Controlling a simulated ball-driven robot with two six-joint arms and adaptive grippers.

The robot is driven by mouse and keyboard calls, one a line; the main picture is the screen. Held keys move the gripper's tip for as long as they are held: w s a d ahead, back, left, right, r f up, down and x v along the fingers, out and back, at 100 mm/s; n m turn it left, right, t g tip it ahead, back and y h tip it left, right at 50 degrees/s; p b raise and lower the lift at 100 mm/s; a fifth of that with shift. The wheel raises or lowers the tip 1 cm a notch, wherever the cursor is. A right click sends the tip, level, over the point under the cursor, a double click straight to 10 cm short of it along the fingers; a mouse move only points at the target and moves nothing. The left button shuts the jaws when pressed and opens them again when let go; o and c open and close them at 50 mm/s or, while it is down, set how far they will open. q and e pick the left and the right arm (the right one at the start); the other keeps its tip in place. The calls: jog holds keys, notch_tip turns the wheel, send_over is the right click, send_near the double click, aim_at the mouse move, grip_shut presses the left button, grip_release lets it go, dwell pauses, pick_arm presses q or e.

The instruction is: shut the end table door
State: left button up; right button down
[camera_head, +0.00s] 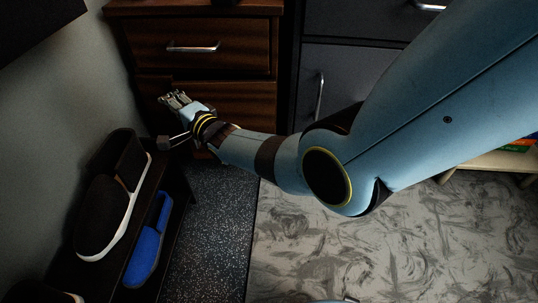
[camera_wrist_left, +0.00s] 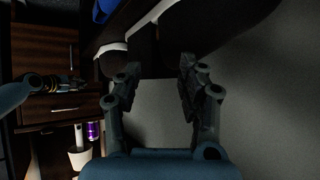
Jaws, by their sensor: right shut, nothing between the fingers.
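The end table is a dark wood cabinet (camera_head: 128,40) at the top left of the head view. Its upper front (camera_head: 245,62) is flush and has a silver bar handle. I cannot make out a door panel swung aside. My right gripper (camera_head: 175,98) is shut and empty in front of the lower front; I cannot tell whether it touches. My left gripper (camera_wrist_left: 157,88) is open and empty, and does not show in the head view.
A dark shoe rack (camera_head: 182,200) with a dark shoe (camera_head: 103,205) and a blue slipper (camera_head: 147,245) stands by the wall at left. A grey cabinet (camera_head: 355,75) stands right. Patterned floor (camera_head: 330,260) is clear.

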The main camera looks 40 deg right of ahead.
jog(key=shift+w+d, duration=0.2)
jog(key=shift+w, duration=0.25)
dwell(0.4)
